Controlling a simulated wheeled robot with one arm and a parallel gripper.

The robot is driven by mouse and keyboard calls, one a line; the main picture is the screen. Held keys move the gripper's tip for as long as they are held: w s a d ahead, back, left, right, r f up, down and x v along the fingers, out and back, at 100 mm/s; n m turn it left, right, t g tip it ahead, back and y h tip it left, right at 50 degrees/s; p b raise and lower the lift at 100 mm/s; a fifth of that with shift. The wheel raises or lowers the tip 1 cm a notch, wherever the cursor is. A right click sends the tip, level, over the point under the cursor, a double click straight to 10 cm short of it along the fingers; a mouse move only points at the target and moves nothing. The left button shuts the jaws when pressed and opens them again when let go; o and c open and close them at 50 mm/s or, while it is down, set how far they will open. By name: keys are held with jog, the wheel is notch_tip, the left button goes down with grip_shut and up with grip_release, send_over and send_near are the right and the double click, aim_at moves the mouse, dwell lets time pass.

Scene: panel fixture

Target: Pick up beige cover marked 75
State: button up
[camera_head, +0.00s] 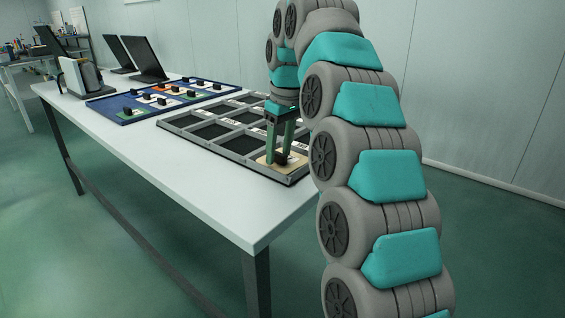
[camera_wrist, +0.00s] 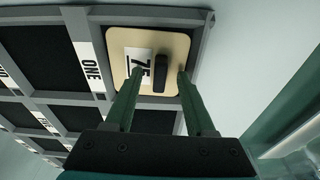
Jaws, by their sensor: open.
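The beige cover marked 75 (camera_wrist: 120,68) lies in a corner compartment of the grey panel frame, with a black block handle (camera_wrist: 160,73) standing on it. In the head view the cover (camera_head: 267,160) is at the frame's near right corner, partly hidden by my gripper. My gripper (camera_head: 282,160) points down over it, and its green fingers are open. In the wrist view the fingertips of my gripper (camera_wrist: 160,72) are on either side of the black handle, with a gap showing on both sides. Whether they touch the cover cannot be told.
The grey frame (camera_head: 228,153) has several dark compartments with white labels, one reading ONE (camera_wrist: 92,67). A blue tray (camera_head: 117,118) with several handled covers lies beyond it. Laptops (camera_head: 147,62) stand at the table's far end. The white table's (camera_head: 170,168) near left side is clear.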

grip_shut()
dwell(0.3)
dwell(0.3)
